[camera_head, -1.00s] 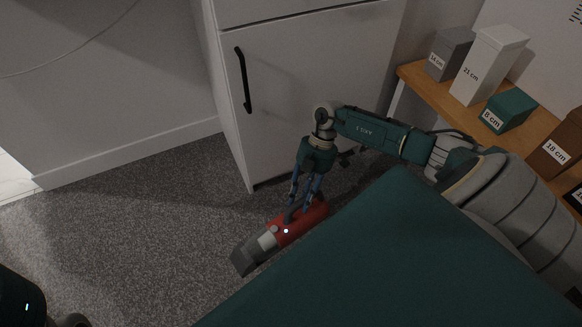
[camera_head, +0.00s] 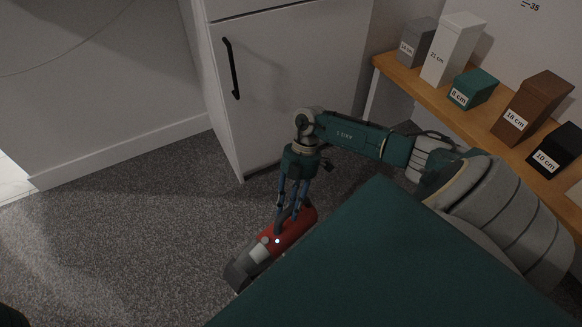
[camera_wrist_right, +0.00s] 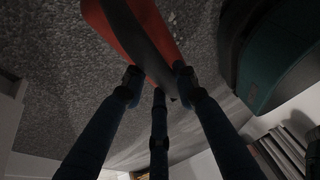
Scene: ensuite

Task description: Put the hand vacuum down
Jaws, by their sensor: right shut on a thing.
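The hand vacuum (camera_head: 292,230) has a red body and a grey and dark nozzle end that points to the lower left in the head view. In the right wrist view the fingers of the right gripper (camera_wrist_right: 158,82) close around the dark handle of the red vacuum (camera_wrist_right: 104,24). The vacuum is over the grey carpet; I cannot tell how large the gap below it is. My own green body hides part of the floor beside it. My left gripper is not in view.
A white cabinet (camera_head: 285,85) with a black handle stands behind the arm. A wooden shelf (camera_head: 412,84) at the right bears several labelled boxes, such as a tall white one (camera_head: 452,50) and a brown one (camera_head: 533,105). The carpet (camera_head: 130,240) to the left is clear.

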